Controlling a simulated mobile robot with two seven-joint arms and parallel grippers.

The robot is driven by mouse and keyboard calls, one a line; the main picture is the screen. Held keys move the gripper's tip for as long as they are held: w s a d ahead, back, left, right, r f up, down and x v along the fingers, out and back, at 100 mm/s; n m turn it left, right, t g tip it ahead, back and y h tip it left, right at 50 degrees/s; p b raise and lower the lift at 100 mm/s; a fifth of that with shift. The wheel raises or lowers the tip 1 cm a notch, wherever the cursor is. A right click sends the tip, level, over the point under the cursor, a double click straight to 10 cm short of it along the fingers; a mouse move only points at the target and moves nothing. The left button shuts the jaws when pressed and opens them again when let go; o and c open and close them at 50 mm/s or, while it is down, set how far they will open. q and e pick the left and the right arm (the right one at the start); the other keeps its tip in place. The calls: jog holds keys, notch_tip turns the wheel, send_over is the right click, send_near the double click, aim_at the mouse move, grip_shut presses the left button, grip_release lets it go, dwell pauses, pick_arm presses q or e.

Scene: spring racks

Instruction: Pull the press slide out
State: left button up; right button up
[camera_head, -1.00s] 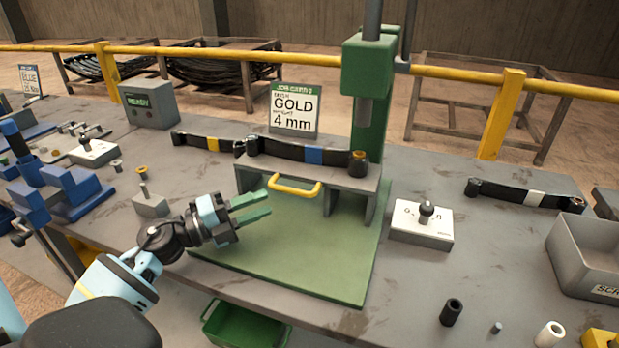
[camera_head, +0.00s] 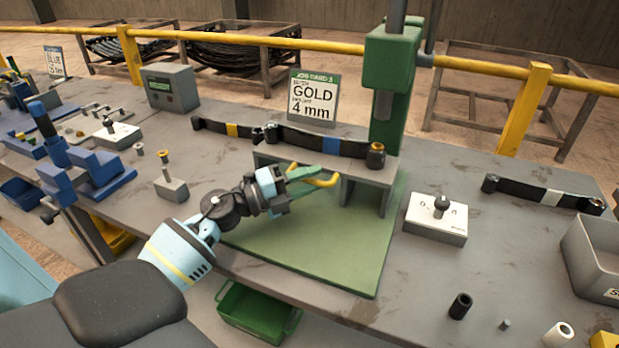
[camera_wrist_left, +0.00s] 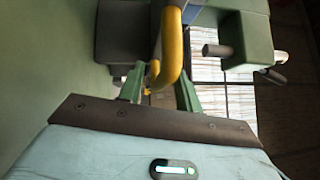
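The press (camera_head: 394,60) is green, with a column and a green base plate (camera_head: 330,255). Its grey slide (camera_head: 372,174) carries a leaf spring with a blue band (camera_head: 331,147) and has a yellow handle (camera_head: 327,181) on its front. The handle also shows in the left wrist view (camera_wrist_left: 172,52). My left gripper (camera_head: 318,175) is at the handle, partly covering it. In the left wrist view, its green fingers (camera_wrist_left: 160,90) stand apart on either side of the handle, with visible gaps. I cannot tell whether either finger touches it. My right gripper is out of view.
A card reading GOLD 4 mm (camera_head: 313,96) stands behind the press. A white block with a black knob (camera_head: 436,217) is to the right, near a grey bin (camera_head: 595,255). A blue fixture (camera_head: 85,175) is at left. A green bin (camera_head: 258,312) sits below the bench edge.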

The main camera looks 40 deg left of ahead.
pick_arm(q)
jog(key=shift+w+d, duration=0.15)
grip_shut()
dwell(0.4)
